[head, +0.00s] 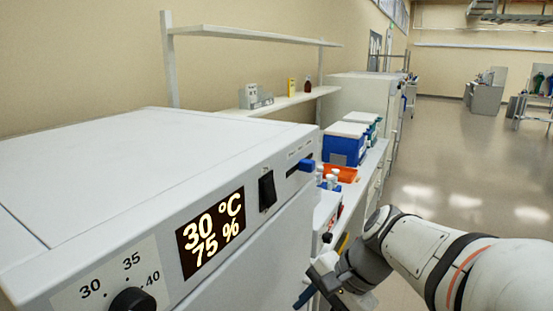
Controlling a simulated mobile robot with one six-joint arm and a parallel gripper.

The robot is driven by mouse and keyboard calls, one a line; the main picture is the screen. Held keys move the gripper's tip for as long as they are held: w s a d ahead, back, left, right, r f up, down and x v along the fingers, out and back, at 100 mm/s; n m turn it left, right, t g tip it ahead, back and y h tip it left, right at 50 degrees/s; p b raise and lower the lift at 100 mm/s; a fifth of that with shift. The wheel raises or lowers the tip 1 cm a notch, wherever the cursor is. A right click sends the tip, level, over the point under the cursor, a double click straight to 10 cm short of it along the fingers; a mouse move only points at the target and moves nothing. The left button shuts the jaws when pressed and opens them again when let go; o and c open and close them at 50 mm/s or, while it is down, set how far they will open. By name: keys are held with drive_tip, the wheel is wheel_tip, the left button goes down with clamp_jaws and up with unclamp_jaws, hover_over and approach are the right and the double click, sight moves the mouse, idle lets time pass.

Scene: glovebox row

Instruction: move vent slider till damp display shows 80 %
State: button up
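The damp display (210,232) on the white cabinet's front panel reads 30 °C on top and 75 % below. The vent slider (307,166) is a blue knob on a dark slot at the right end of the same panel. The knob sits toward the right end of the slot's visible part. My gripper (313,284) is low in the head view, below the knob and apart from it, in front of the cabinet. Nothing shows held in it. Its fingers are too small and dark to tell whether they are open.
A black switch (267,190) sits between display and slider. A black dial (132,301) marked 30, 35, 40 is at lower left. Beyond the cabinet, a bench carries a blue box (344,148) and an orange tray (342,174). The floor (450,185) at right is clear.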

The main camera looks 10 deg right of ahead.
drive_tip(key=w+d+r+m+t+y+p, duration=0.1)
drive_tip(key=w+r+m+t+y, duration=0.25)
drive_tip(key=w+r+m, duration=0.35)
drive_tip(key=m+t+y+p, duration=0.1)
drive_tip(key=m+t+y, duration=0.45)
drive_tip(key=m, duration=0.25)
approach(314, 165)
drive_tip(key=x, duration=0.2)
drive_tip(key=p+x, duration=0.1)
drive_tip(key=x, duration=0.6)
drive_tip(key=shift+w+a, duration=0.1)
drive_tip(key=shift+a, duration=0.1)
drive_tip(key=shift+c, duration=0.3)
clamp_jaws()
